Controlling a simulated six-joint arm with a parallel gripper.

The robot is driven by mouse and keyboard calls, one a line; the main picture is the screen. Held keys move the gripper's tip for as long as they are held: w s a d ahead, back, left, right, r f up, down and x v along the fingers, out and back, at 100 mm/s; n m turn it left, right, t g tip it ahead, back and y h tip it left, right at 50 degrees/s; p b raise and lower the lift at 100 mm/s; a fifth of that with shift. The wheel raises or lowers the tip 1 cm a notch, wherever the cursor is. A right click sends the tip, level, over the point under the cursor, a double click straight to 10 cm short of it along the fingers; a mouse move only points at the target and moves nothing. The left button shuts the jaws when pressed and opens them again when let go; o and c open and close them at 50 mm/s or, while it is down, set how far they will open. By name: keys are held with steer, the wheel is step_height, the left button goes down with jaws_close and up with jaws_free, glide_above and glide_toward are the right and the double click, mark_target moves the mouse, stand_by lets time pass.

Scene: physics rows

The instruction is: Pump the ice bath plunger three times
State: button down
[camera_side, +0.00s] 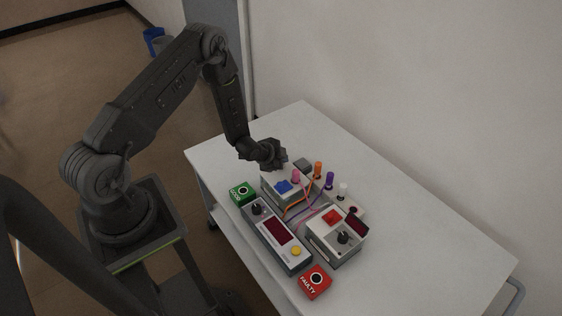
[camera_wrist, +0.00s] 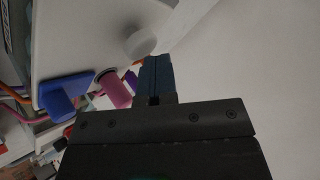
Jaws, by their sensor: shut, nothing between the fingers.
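My gripper (camera_side: 276,159) hangs over the far end of a light grey box (camera_side: 273,194) on the white table. In the wrist view its dark fingers (camera_wrist: 155,65) are together, with nothing visible between them. A white round knob (camera_wrist: 140,42) stands on a pale surface just left of the fingertips; I cannot tell whether they touch it. I cannot tell for sure whether this knob is the plunger. A blue part (camera_side: 284,186) sits on the box, and a pink cylinder (camera_side: 296,176) stands beside it. The wrist view also shows the blue part (camera_wrist: 65,95) and pink cylinder (camera_wrist: 114,90).
Orange (camera_side: 318,168), purple (camera_side: 329,180) and white (camera_side: 342,190) plugs stand nearby, with loose cables. The table (camera_side: 430,262) is clear at right.

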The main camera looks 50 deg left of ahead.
steer(key=shift+r, duration=1.2)
steer(key=shift+r, duration=2.55)
step_height(320, 180, up, 4)
steer(key=shift+f, duration=0.1)
stand_by(0.4)
steer(key=shift+f, duration=0.1)
steer(key=shift+f, duration=4.35)
steer(key=shift+f, duration=0.1)
